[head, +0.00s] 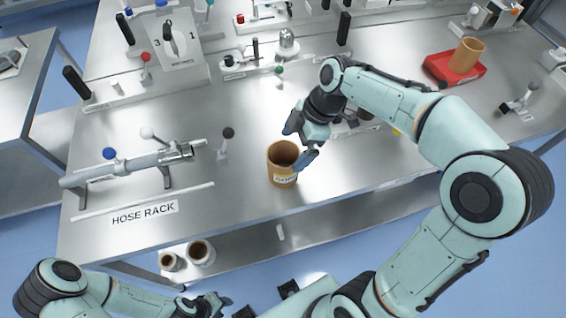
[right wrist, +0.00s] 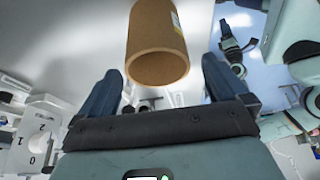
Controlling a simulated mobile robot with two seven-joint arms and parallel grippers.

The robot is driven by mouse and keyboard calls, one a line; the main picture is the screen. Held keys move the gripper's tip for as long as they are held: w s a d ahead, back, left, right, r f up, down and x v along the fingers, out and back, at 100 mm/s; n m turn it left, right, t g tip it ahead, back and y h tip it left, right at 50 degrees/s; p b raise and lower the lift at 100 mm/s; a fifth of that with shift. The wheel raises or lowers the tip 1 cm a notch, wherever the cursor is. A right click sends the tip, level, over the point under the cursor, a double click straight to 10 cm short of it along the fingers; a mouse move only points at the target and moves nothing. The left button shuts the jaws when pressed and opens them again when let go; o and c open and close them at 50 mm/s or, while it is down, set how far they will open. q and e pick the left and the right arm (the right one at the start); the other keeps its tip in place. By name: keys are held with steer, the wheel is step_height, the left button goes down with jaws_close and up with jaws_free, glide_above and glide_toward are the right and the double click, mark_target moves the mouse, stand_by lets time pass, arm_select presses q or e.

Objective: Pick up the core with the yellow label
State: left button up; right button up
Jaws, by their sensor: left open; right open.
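A brown cardboard core (head: 283,153) stands upright on the steel bench near its front edge. A pale yellowish label (head: 285,179) with dark lettering is on its front. My right gripper (head: 299,142) is open, with its fingers beside and above the core's upper right side. In the right wrist view the core (right wrist: 157,50) lies ahead between the open fingers (right wrist: 163,72), with a pale label at its upper right; contact cannot be told. My left gripper (head: 207,304) is open and low at the bottom edge, away from the bench.
A hose on the hose rack (head: 125,168) lies left of the core. A small lever with a dark knob (head: 226,142) stands between them. Another core (head: 467,56) is on a red tray (head: 437,66) at back right. Two cores (head: 200,253) sit on the lower shelf.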

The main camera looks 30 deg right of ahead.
glide_above(281, 159)
steer(key=s+a, duration=0.2)
steer(key=s, duration=0.1)
steer(key=f, duration=0.5)
steer(key=shift+s+f, duration=0.2)
steer(key=shift+f, duration=0.2)
steer(key=c, duration=0.7)
